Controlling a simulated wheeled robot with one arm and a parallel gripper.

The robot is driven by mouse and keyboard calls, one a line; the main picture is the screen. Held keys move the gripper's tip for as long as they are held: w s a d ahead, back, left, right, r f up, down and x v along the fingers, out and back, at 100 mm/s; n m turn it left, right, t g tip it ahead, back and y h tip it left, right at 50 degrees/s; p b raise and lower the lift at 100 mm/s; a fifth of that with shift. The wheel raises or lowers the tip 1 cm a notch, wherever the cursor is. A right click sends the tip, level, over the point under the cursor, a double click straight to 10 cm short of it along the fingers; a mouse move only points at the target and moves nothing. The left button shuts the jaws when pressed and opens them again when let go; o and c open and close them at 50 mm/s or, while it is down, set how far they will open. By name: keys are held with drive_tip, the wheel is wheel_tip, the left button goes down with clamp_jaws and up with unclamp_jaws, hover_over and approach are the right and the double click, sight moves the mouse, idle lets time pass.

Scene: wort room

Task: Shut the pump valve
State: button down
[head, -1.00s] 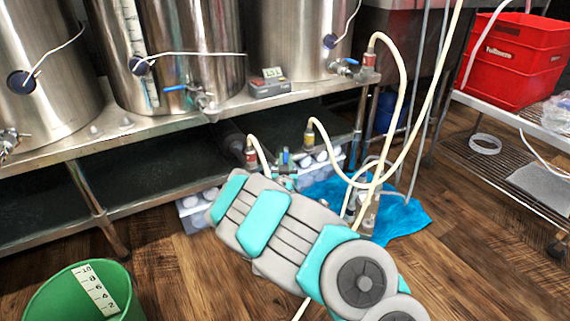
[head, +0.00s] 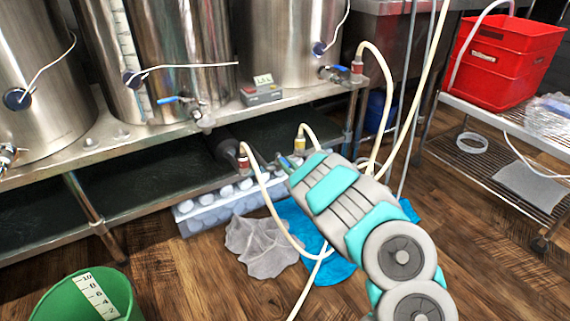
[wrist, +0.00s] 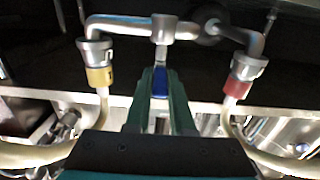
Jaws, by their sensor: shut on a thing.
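The pump valve's blue handle (wrist: 160,83) sits between the green fingers of my gripper (wrist: 160,76) in the wrist view. The fingers are shut on it. Above it is a metal pipe (wrist: 128,27), with a yellow-collared hose fitting (wrist: 99,75) on the left and a red-collared one (wrist: 239,85) on the right. In the head view the red fitting (head: 243,163) and yellow fitting (head: 299,142) show under the steel table, with my gripper (head: 288,163) between them. My arm partly hides the valve there. The handle's exact angle to the pipe is hard to tell.
Steel tanks (head: 178,60) stand on the table above. A bottle crate (head: 215,207), grey cloth (head: 262,247) and blue cloth (head: 330,272) lie near the pump. Pale hoses (head: 392,110) loop close to my arm. A green bucket (head: 52,306) stands front left.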

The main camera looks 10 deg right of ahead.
sight(290, 166)
drive_tip(key=shift+w+d+r+y, duration=0.1)
drive_tip(key=shift+r+y, duration=0.1)
drive_tip(key=shift+y, duration=0.1)
drive_tip(key=c, duration=0.8)
unclamp_jaws()
drive_tip(key=shift+f, duration=0.1)
drive_tip(key=shift+v, duration=3.9)
drive_tip(key=shift+p, duration=0.3)
